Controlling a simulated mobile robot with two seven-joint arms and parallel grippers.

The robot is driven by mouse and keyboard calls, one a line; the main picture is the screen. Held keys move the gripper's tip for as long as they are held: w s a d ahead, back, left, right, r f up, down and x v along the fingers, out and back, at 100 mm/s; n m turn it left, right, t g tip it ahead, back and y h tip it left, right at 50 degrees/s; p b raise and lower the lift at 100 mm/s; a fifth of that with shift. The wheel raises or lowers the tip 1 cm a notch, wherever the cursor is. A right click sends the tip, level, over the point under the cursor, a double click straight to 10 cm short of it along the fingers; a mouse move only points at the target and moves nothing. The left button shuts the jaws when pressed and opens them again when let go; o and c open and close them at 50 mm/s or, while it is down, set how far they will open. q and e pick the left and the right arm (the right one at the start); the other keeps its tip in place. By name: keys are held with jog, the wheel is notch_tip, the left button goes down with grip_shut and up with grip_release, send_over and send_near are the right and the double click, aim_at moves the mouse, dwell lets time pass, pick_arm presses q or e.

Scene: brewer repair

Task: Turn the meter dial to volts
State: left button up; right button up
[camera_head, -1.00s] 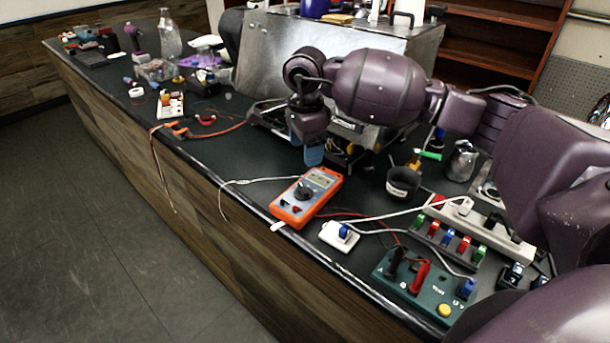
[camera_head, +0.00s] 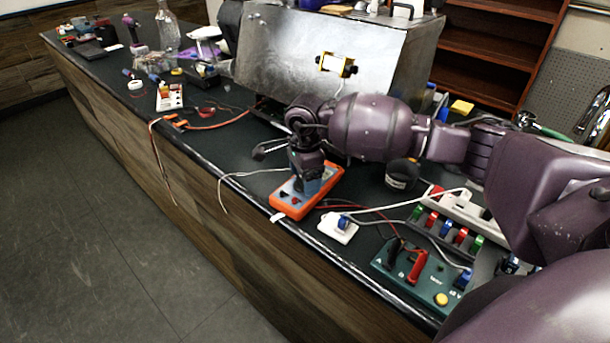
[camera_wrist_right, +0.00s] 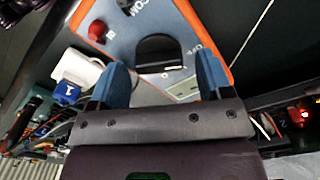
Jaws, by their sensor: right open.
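The orange multimeter (camera_head: 292,209) lies face up near the counter's front edge; its grey face (camera_wrist_right: 122,38) fills the top of the wrist view. Its black dial (camera_wrist_right: 160,52) lies between the two blue fingers of my right gripper (camera_wrist_right: 163,72). The gripper is open, with a finger on each side of the dial; I cannot tell whether they touch it. In the head view my right gripper (camera_head: 307,188) comes down over the meter and hides the dial and much of the display. My left gripper is not in view.
A white switch plate (camera_head: 337,230) and a green test board (camera_head: 400,280) with a red lead stand to the meter's right. A black cup (camera_head: 402,176) is behind. A metal brewer (camera_head: 300,60) stands at the back. Wires run over the counter edge.

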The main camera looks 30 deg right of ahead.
jog(key=c, duration=0.7)
jog(key=shift+c, duration=1.1)
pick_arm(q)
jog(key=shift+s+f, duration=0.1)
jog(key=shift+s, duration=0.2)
